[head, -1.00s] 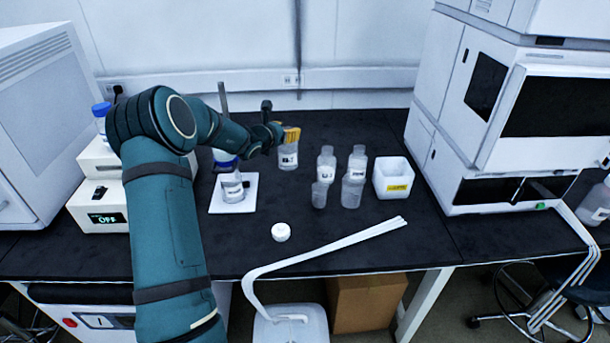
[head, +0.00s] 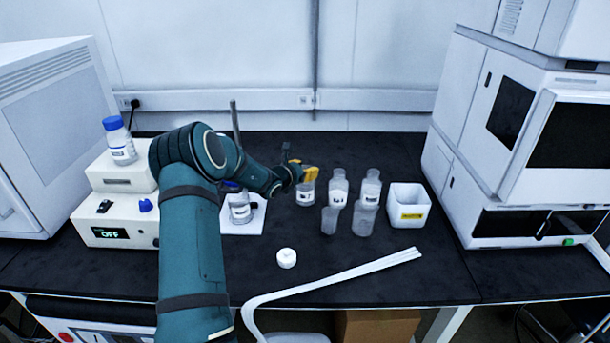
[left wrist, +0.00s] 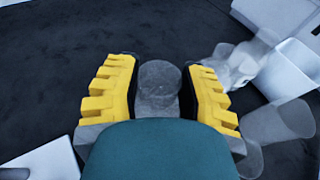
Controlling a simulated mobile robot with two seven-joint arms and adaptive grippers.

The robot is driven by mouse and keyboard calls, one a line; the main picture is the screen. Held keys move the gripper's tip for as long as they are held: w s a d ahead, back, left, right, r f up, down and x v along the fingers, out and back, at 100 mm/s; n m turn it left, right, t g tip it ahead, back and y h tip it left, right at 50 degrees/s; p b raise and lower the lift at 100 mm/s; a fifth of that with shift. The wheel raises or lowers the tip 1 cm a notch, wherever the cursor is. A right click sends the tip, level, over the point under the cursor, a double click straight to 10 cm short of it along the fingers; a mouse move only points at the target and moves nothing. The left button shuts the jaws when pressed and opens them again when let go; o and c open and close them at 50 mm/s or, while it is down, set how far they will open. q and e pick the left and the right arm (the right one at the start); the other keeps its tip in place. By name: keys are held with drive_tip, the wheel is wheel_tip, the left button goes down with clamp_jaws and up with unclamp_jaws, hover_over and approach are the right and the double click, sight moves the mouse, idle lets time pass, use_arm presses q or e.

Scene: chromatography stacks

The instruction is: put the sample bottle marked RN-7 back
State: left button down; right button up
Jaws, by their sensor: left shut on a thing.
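My left gripper (head: 306,174) is shut on a clear bottle (head: 305,194) with a white label, whose print is too small to read surely. The bottle is upright, left of the other clear bottles, with its base at or just above the bench; I cannot tell if it touches. In the left wrist view, the round top of the held bottle (left wrist: 160,76) shows between the yellow fingers. Two labelled bottles (head: 338,190) (head: 371,187) stand to its right, with two clear vessels (head: 330,221) (head: 363,220) in front. My right gripper is not in view.
A white bin (head: 408,215) with a yellow label stands right of the bottles. A white cap (head: 287,258) lies in front. A labelled bottle (head: 240,210) stands on a white plate at left, beside a metal rod (head: 235,130). A blue-capped bottle (head: 120,143) stands on the stepped unit.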

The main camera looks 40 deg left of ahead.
use_arm(q)
drive_tip(key=shift+f, duration=0.6)
drive_tip(key=c, duration=0.6)
unclamp_jaws()
drive_tip(key=shift+f, duration=0.1)
drive_tip(key=shift+o, duration=0.2)
drive_tip(key=p+v, duration=0.1)
drive_tip(key=v, duration=1.1)
